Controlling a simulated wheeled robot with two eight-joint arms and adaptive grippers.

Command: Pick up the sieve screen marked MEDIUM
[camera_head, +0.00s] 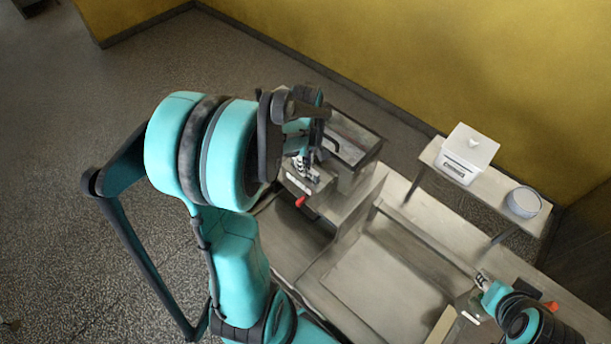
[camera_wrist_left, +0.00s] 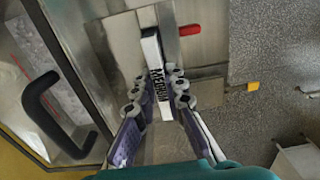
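In the left wrist view, a narrow white strip (camera_wrist_left: 151,52) with the black word MEDIUM runs between the two fingers of my left gripper (camera_wrist_left: 157,75). The fingers lie close along both sides of it; I cannot tell whether they touch it. The rest of the screen is hidden or hard to make out. In the head view my left gripper (camera_head: 303,165) is over the metal machine (camera_head: 352,178) and is partly hidden by its own arm. My right gripper (camera_head: 481,281) is low at the right, over the bench; its fingers are too small to read.
A red handle (camera_head: 301,201) sticks out of the machine's front; it also shows in the wrist view (camera_wrist_left: 190,30). A black curved handle (camera_wrist_left: 57,112) is beside the left fingers. A white box (camera_head: 467,153) and a round grey object (camera_head: 523,202) stand on a side table (camera_head: 496,207).

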